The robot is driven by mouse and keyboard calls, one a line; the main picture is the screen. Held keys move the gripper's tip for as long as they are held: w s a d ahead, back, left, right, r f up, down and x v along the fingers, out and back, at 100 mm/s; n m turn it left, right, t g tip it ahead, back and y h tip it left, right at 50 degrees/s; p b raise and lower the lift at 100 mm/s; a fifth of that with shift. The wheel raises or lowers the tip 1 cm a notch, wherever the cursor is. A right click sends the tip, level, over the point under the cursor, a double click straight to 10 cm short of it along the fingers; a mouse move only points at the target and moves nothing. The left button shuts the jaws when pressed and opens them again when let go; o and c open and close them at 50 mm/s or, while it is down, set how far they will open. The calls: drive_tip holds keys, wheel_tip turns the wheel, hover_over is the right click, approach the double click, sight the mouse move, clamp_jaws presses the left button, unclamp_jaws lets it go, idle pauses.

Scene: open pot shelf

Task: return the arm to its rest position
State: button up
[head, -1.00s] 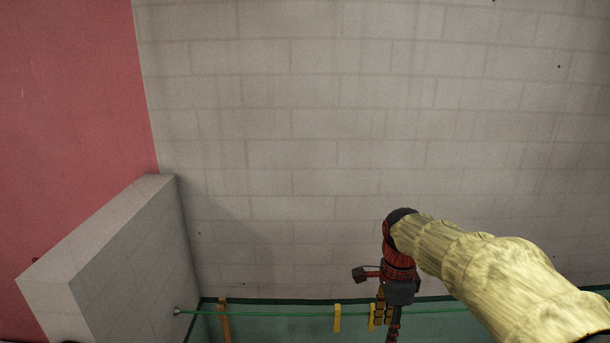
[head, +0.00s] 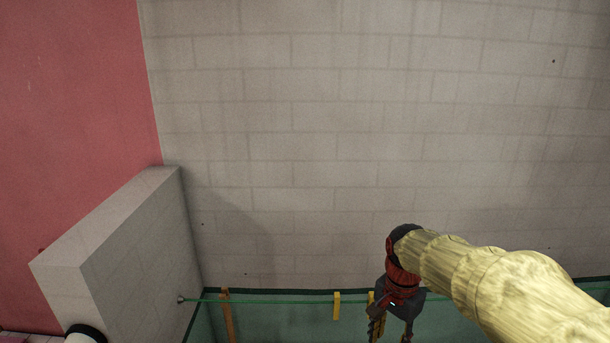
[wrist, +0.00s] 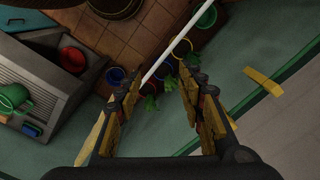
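My arm in a yellow sleeve comes in from the lower right of the head view. My gripper (head: 391,332) is at its end, pointing down in front of the green wall band, with its two fingers apart. In the wrist view my gripper (wrist: 158,92) is open, its yellow-and-dark fingers spread. I see nothing held between them; floor and small green plants (wrist: 150,103) show through the gap, well beyond the fingers.
A green line (head: 270,301) with yellow pegs (head: 336,305) runs along the wall near my gripper. A pale block (head: 125,250) juts out at left. In the wrist view are a white rod (wrist: 180,45), coloured pots (wrist: 206,16) and a grey unit (wrist: 35,75) with a green can (wrist: 13,97).

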drive_tip(key=s+f+n+t+b, duration=0.2)
drive_tip(key=s+f+n+b, duration=0.3)
drive_tip(key=s+b, duration=0.4)
drive_tip(key=s+f+n+t+b, duration=0.3)
drive_tip(key=s+f+n+b, duration=0.1)
drive_tip(key=s+b, duration=0.5)
drive_tip(key=shift+s+f+n+b, duration=0.4)
drive_tip(key=shift+s+f, duration=0.35)
drive_tip(key=shift+f, duration=0.15)
